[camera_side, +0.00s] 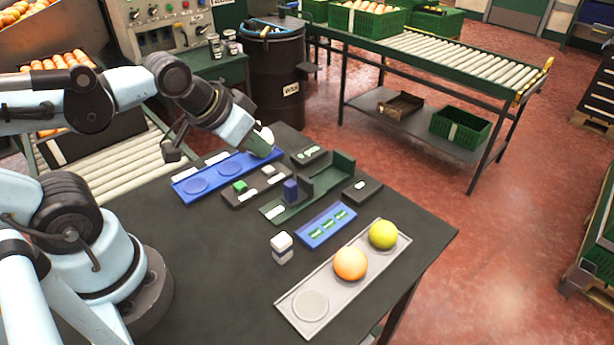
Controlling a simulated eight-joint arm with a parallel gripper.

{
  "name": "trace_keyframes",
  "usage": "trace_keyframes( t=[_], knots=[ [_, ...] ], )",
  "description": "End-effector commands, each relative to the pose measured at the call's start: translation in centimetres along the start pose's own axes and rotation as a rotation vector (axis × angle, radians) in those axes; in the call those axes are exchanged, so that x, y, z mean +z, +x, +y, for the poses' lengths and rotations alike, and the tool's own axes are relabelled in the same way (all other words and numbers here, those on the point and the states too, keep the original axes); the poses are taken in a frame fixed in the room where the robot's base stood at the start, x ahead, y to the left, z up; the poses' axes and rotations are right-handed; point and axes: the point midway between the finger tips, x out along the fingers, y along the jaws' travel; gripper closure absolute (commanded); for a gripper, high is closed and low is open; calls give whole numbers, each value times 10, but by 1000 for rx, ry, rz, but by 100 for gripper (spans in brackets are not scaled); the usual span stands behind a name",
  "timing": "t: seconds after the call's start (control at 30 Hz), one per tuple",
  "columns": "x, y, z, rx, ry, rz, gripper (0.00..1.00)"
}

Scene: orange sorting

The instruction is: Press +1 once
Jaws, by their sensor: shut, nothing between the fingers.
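No +1 label is readable from here. A dark panel (255,187) on the table has a green button (240,186) at its left and a pale grey button (268,170) at its right, each standing up from the panel. My gripper (264,150) is shut and empty. In the picture it overlaps the right end of a blue tray (215,187) with round recesses, up and left of the panel. The fingertips are small and partly hidden, and I cannot tell their height above the tray.
A green holder (335,175) with a dark blue block (290,190) stands right of the panel. A blue plate with green labels (326,225), a white-and-black block (282,247) and a pale tray (290,301) with an orange (350,263) and a yellow-green fruit (383,234) lie nearer.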

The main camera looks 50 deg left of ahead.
Motion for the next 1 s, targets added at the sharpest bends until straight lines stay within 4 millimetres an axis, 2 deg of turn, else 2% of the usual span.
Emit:
trace_keyframes(
  t=[0.67,0.77,1.0],
  knots=[
    [0,0,-2,-3,-18,0,100],
    [1,1,-11,-15,-110,3,100],
    [7,3,-53,-64,-579,33,100]
  ],
)
